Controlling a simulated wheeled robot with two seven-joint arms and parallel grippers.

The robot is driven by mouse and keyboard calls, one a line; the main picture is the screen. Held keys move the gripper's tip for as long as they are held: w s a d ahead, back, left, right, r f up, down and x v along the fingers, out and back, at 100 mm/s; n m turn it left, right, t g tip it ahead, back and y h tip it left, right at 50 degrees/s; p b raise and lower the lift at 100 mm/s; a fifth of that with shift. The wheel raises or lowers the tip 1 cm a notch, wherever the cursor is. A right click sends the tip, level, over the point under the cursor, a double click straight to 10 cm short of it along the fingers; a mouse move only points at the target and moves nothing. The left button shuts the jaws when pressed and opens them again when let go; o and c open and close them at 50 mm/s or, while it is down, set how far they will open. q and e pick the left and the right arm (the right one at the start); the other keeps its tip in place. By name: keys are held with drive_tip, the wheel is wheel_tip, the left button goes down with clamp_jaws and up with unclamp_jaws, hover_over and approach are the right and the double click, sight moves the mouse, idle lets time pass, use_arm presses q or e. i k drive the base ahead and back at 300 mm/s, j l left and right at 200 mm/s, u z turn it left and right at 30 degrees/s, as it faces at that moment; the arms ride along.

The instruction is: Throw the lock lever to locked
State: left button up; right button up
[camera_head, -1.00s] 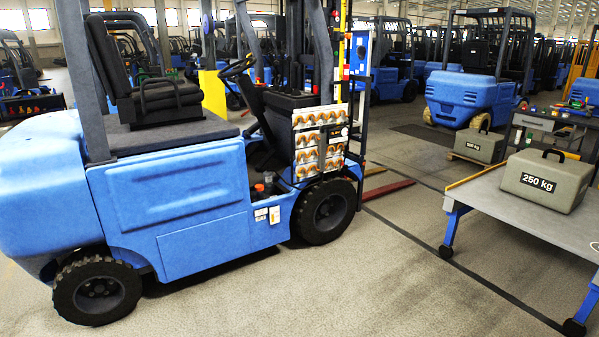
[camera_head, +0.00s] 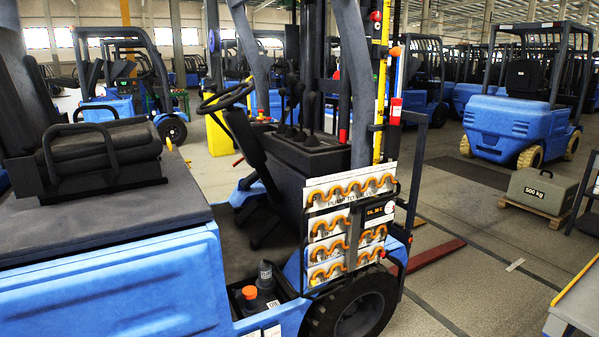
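A blue forklift (camera_head: 120,285) fills the left and middle of the head view. Several dark upright levers (camera_head: 309,113) stand on its black console, right of the steering wheel (camera_head: 227,88). A red handle-like part (camera_head: 396,111) is on the right side of the mast, and a red knob (camera_head: 376,16) is higher up. I cannot tell which of these, if any, is the lock lever, nor its position. Neither of my grippers is in view.
A panel with orange coiled hoses (camera_head: 350,188) is on the forklift's front side. A grey 500 kg weight (camera_head: 541,190) sits on a pallet at right. A table corner (camera_head: 580,305) shows at the lower right. Open floor (camera_head: 470,255) lies between the forklift and the table.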

sight(343, 133)
drive_tip(key=i, duration=0.6)
drive_tip(key=i+l+u, duration=0.1)
drive_tip(key=i+l, duration=0.15)
drive_tip(key=i+l+u, duration=0.1)
drive_tip(key=l, duration=0.3)
drive_tip(key=i+l+u, duration=0.15)
drive_tip(key=i+l, duration=0.15)
drive_tip(key=i+l+u, duration=0.1)
drive_tip(key=l, duration=0.3)
drive_tip(key=i+l+u, duration=0.1)
drive_tip(key=i+l, duration=0.15)
drive_tip(key=l, duration=0.15)
drive_tip(key=i+l+u, duration=0.1)
drive_tip(key=l, duration=0.3)
drive_tip(key=i, duration=0.1)
